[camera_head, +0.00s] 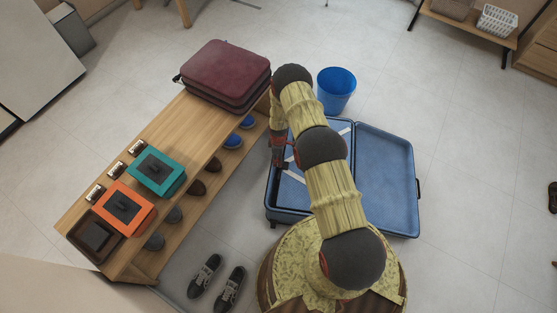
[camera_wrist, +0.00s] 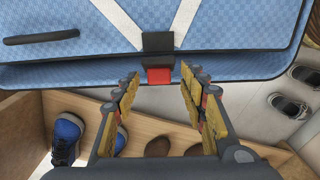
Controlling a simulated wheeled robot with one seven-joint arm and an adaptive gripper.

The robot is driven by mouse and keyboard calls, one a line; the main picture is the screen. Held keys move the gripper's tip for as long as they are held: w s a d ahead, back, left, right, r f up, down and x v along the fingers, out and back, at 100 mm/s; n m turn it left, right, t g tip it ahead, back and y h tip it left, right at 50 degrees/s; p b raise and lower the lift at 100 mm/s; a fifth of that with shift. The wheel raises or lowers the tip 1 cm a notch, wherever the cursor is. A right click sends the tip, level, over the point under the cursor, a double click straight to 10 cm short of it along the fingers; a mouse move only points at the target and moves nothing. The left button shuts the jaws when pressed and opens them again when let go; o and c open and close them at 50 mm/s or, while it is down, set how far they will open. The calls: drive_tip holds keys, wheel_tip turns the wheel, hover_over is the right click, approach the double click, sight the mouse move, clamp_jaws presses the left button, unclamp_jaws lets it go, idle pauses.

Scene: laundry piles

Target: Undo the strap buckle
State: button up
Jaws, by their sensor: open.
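A blue suitcase (camera_head: 388,178) lies open on the floor, with white crossed straps (camera_head: 296,177) in its left half. In the wrist view, the straps (camera_wrist: 186,22) meet at a dark buckle (camera_wrist: 157,41) with a red part (camera_wrist: 159,76) at its lower end, near the suitcase edge. The buckle's two dark pieces look joined. My gripper (camera_wrist: 158,84) is open and empty. Its fingertips stand left and right of the red part, apart from it. In the head view, my arm hides part of the left half, and the buckle cannot be made out.
A wooden bench (camera_head: 205,130) left of the suitcase carries a maroon case (camera_head: 225,70), a teal box (camera_head: 157,171) and an orange box (camera_head: 125,208). Shoes are on its lower shelf and on the floor (camera_head: 205,275). A blue bin (camera_head: 336,90) stands behind the suitcase.

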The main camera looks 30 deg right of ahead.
drive_tip(key=shift+w+f, duration=0.1)
drive_tip(key=shift+f, duration=0.2)
drive_tip(key=shift+c, duration=0.2)
drive_tip(key=c, duration=0.8)
drive_tip(key=shift+c, duration=0.4)
drive_tip(key=shift+a, duration=0.1)
drive_tip(key=shift+c, duration=0.5)
